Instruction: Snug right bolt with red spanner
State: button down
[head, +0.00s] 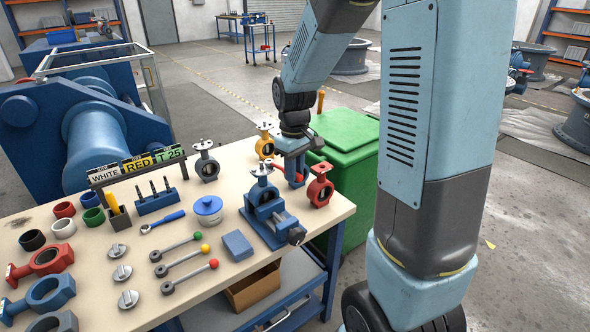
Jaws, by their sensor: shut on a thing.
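My gripper (295,178) hangs over the back right of the bench, pointing down. It is shut on the red spanner (279,176), which shows as a thin red bar close beside the blue valve. The fingers hide part of it. The blue butterfly valve (263,191) stands upright in the blue vise (270,218), with a metal top flange (262,168). The right bolt is too small to make out, and I cannot tell whether the spanner touches it.
A red valve (320,185) stands close right of my gripper, a yellow valve (265,143) behind it and a dark grey valve (206,162) farther left. A green bin (345,135) stands beyond the bench. Lever handles (188,268) and a blue block (237,246) lie left of the vise.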

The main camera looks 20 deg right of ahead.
jog(key=shift+s+a, duration=0.1)
jog(key=shift+s+a+m, duration=0.15)
jog(key=shift+a+m, duration=0.25)
jog(key=shift+m, duration=0.2)
jog(key=shift+a, duration=0.1)
dwell(0.4)
jog(key=shift+s+a+m, duration=0.15)
jog(key=shift+a+m, duration=0.25)
jog(key=shift+m, duration=0.2)
jog(key=shift+s+a+m, duration=0.15)
jog(key=shift+a+m, duration=0.4)
jog(key=shift+m, duration=0.05)
jog(key=shift+a, duration=0.1)
dwell(0.3)
jog(key=shift+a+m, duration=0.4)
jog(key=shift+m, duration=0.2)
jog(key=shift+a, duration=0.15)
